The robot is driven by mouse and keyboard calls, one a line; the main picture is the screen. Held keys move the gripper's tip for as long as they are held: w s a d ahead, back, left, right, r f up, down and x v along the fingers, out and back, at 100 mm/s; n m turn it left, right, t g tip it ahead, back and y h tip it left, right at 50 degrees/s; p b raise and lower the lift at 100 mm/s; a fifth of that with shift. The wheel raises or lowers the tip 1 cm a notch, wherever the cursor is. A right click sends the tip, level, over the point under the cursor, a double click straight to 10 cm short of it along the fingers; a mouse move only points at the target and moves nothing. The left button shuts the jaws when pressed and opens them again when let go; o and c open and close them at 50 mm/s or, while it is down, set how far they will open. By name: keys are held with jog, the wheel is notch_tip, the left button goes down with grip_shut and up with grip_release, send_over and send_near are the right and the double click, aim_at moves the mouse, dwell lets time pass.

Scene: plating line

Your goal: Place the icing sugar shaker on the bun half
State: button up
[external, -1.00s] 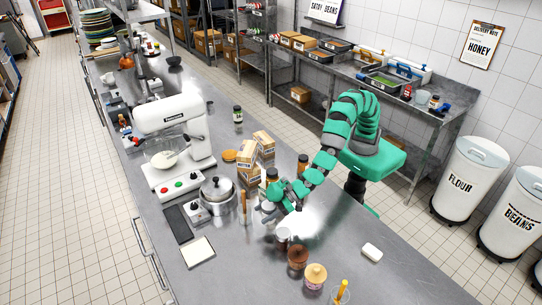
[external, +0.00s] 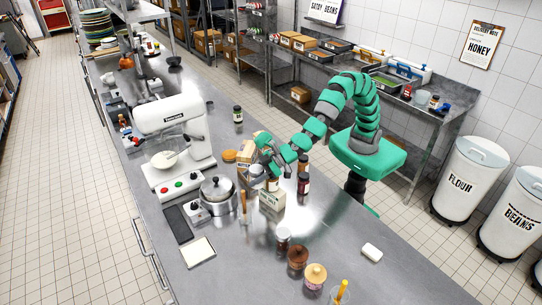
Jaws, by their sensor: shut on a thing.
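My gripper (external: 264,168) is above the counter, among the cartons right of the pot. It is shut on a small container with a pale top (external: 257,171), which I take to be the icing sugar shaker. The fingers and wrist partly hide it, and its label cannot be read.
A carton (external: 272,200) stands just in front of my gripper, with dark bottles (external: 303,185) to its right. A lidded pot (external: 218,195) and a white mixer (external: 172,140) stand left. Jars (external: 298,257) stand nearer the front. The counter's right front is mostly clear.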

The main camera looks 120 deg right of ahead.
jog(key=s+d+r, duration=0.2)
jog(key=d+r, duration=0.1)
jog(key=d, duration=0.3)
jog(key=m+g+h+b, duration=0.2)
jog(key=m+h+b, duration=0.2)
jog(key=b, duration=1.2)
send_over(226, 152)
jog(key=shift+a+f, duration=0.15)
jog(key=shift+f, duration=3.95)
jog(key=shift+a+f, duration=0.1)
jog(key=shift+f, duration=3.95)
jog(key=shift+f, duration=0.15)
jog(key=o, duration=1)
jog(key=shift+o, duration=0.2)
